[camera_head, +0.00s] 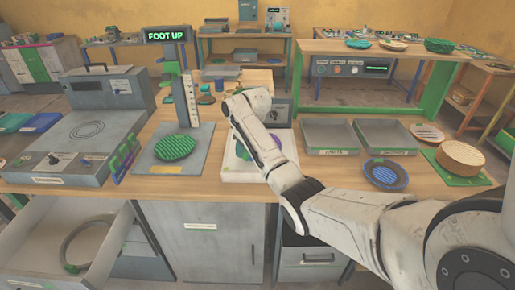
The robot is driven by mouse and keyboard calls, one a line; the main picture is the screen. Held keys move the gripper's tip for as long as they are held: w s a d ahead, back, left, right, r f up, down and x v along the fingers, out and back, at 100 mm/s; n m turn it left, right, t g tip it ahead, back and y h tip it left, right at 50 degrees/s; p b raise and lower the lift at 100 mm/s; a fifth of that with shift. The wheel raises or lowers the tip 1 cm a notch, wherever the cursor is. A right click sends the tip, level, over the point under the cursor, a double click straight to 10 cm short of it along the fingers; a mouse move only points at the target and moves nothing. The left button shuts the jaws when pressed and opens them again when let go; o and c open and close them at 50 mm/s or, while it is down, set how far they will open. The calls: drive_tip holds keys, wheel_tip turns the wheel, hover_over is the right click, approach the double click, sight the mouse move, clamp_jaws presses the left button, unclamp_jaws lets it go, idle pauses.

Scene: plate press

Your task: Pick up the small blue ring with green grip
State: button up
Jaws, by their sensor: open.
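A small dark blue ring (388,188) lies at the right of the bench in the head view, around a blue-purple ridged disc. A small green patch shows near its upper edge, too small to tell clearly as a grip. A larger grey ring (99,224) with a green grip lies in the open drawer at lower left. My arm reaches from the lower right over the middle of the bench, left of the blue ring. My gripper's fingers are hidden behind my wrist, so I cannot see what is between them.
A white tray (232,174) with a purple and green item is partly behind my arm. Two grey trays (331,152) (385,150) sit behind the blue ring. A round tan block (460,155) stands right of it. The "FOOT UP" stand (170,167) and a grey press (80,170) are at left.

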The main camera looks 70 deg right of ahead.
drive_tip(key=shift+f, duration=0.1)
clamp_jaws()
idle(0.3)
idle(0.4)
